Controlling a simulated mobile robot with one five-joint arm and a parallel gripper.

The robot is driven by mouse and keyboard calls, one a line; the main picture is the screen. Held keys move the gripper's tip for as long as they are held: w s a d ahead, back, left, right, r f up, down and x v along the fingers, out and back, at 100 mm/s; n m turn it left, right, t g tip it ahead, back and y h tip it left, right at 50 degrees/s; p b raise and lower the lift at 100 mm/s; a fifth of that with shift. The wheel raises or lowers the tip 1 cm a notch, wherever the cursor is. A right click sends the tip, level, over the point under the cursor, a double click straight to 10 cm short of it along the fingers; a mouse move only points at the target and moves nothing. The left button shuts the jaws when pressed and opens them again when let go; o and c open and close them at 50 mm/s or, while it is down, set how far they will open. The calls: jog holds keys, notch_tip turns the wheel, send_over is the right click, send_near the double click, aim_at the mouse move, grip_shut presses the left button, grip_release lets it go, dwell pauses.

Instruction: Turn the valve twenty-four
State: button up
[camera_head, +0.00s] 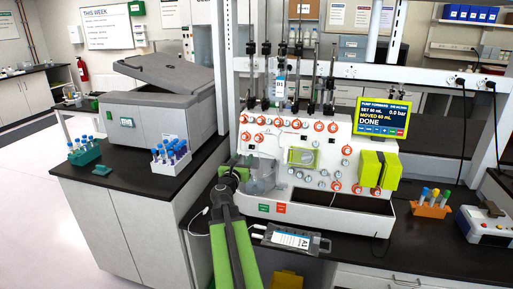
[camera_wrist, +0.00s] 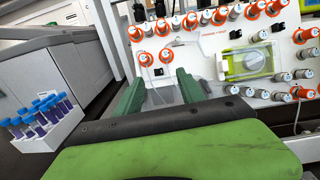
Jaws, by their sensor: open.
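The cell processor (camera_head: 310,145) is a white panel with several round grey valves in orange or white rings. Its valves also show in the wrist view (camera_wrist: 205,17). The number labels are too small to read, so I cannot tell which valve is twenty-four. My gripper (camera_head: 238,176) is in front of the panel's lower left part. In the wrist view my gripper (camera_wrist: 162,82) has its two green fingers apart, with nothing between them. An orange-ringed valve (camera_wrist: 145,58) and a clear part lie beyond the fingertips. The fingers appear apart from any valve.
A display (camera_head: 382,117) reading DONE stands at the panel's upper right. A yellow-green block (camera_head: 377,170) is below it. A white tube rack (camera_head: 171,158) and grey centrifuge (camera_head: 160,95) stand left. An orange rack (camera_head: 431,208) stands right.

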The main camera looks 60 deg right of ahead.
aim_at(257, 139)
jog(key=shift+s+d+f+m+g, duration=0.15)
jog(key=shift+s+d+m+g, duration=0.2)
jog(key=shift+s, duration=0.2)
jog(key=x, duration=1.7)
jog(key=shift+w, duration=0.35)
jog(key=shift+c, duration=0.5)
grip_shut()
jog(key=shift+d+r, duration=0.1)
jog(key=shift+r, duration=0.15)
